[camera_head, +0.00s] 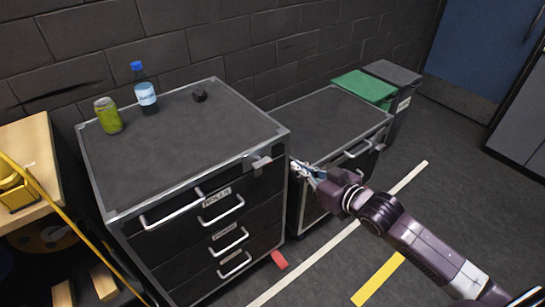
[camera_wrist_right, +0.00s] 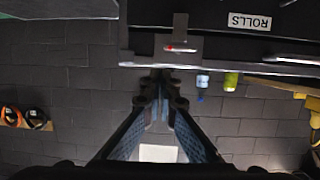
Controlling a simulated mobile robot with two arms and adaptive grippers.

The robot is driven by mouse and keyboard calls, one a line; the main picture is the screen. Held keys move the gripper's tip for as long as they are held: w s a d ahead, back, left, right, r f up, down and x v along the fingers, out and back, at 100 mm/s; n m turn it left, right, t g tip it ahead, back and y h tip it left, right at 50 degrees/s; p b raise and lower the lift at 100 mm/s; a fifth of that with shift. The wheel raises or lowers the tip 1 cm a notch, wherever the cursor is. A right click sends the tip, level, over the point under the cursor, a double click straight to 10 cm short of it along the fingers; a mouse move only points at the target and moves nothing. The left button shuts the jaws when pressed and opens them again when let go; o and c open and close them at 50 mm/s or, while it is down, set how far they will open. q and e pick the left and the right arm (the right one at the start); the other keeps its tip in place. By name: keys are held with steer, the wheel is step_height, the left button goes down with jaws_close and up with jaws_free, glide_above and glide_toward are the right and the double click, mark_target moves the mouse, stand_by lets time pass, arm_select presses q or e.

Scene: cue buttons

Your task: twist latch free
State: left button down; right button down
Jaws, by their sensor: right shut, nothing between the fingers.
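A tall dark drawer cabinet (camera_head: 200,150) with metal edges stands at centre left in the head view. A small silver latch (camera_head: 262,163) sits on its front near the upper right corner. In the right wrist view, which is upside down, the latch (camera_wrist_right: 180,47) shows a red mark. My right gripper (camera_head: 297,167) is shut and empty, just right of the latch and apart from it in the head view. Its fingers (camera_wrist_right: 160,82) meet just below the latch in the wrist picture. My left gripper is not in view.
A green can (camera_head: 108,116), a blue-capped bottle (camera_head: 145,92) and a small black object (camera_head: 199,95) stand on the cabinet. A lower cabinet (camera_head: 330,118) is to its right, with a green-lidded bin (camera_head: 364,88) behind. Open floor lies at the front right.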

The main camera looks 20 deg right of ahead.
steer(key=r, duration=0.1)
steer(key=a+r, duration=0.1)
steer(key=r, duration=0.1)
steer(key=shift+s+a+r+y, duration=0.15)
steer(key=shift+s+a+y, duration=0.1)
steer(key=shift+a+y, duration=0.05)
steer(key=shift+w, duration=0.15)
steer(key=p, duration=0.1)
glide_above(261, 162)
steer(key=s+d, duration=0.2)
steer(key=d, duration=0.1)
step_height(261, 162, down, 2)
step_height(261, 162, down, 3)
steer(key=shift+f, duration=0.8)
steer(key=shift+d+f+m, duration=0.15)
steer(key=shift+d+m, duration=0.05)
steer(key=shift+m, duration=0.3)
